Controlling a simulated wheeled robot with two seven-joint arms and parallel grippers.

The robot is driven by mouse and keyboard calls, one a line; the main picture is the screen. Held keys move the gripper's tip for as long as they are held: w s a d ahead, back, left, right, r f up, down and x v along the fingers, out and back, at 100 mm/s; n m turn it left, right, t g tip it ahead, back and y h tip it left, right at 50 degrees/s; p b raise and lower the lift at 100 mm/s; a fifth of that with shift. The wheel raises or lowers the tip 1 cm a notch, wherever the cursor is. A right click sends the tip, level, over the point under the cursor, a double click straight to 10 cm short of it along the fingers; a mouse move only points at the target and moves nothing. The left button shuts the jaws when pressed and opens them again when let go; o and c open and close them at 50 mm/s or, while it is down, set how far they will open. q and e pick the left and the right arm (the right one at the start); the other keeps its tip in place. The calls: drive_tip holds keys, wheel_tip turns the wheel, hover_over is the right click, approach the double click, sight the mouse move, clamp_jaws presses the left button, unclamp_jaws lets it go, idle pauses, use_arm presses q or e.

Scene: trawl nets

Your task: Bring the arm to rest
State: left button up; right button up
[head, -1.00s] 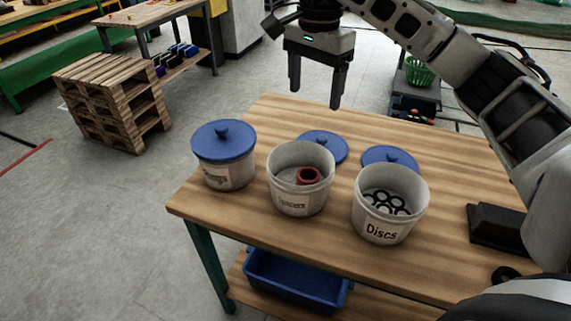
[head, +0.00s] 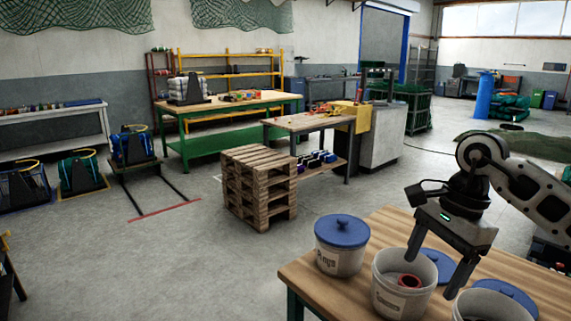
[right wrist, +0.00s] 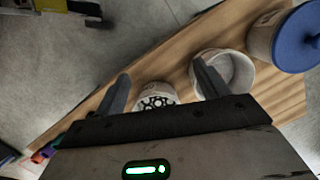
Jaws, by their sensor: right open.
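My right gripper (head: 435,275) is open and empty, its fingers pointing down over the wooden table. In the head view its fingertips show beside and behind the open Spacers tub (head: 385,301), which has a red ring-shaped piece (head: 409,281) inside. The Rings tub (head: 340,263) stands left of it with its blue lid (head: 342,231) on. The open Discs tub (head: 487,306) is cut off at the bottom edge. The right wrist view shows black rings (right wrist: 157,102) in one tub, between the open fingers (right wrist: 163,90). My left gripper is not in view.
Two loose blue lids (head: 437,266) (head: 512,290) lie on the wooden table (head: 310,285) behind the tubs. A pallet stack (head: 259,188) stands on the floor beyond, near another workbench (head: 310,122).

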drive_tip(key=s+a+f+m+t+y, duration=0.1)
drive_tip(key=s+a+m+t+y, duration=0.15)
drive_tip(key=a+m+y, duration=0.75)
drive_tip(key=s+a+f+m+t+y, duration=0.15)
drive_tip(key=s+a+m+y, duration=0.25)
drive_tip(key=a+m+y, duration=0.65)
drive_tip(key=w+d+f+m+t+h, duration=0.1)
drive_tip(key=d+f+m+t+h, duration=0.2)
drive_tip(key=f+m+t+h, duration=0.5)
drive_tip(key=d+f+m+t+h, duration=0.15)
drive_tip(key=m+t+h, duration=0.35)
drive_tip(key=m, duration=0.8)
drive_tip(key=s+d+f+m+g+h, duration=0.3)
drive_tip(key=s+f+m, duration=0.3)
drive_tip(key=f+m, duration=0.1)
drive_tip(key=s+d+f+m+g+h, duration=0.3)
drive_tip(key=s+f+m, duration=0.3)
drive_tip(key=f, duration=0.4)
drive_tip(key=shift+s+d+m+h, duration=0.35)
drive_tip(key=shift+s+h, duration=0.1)
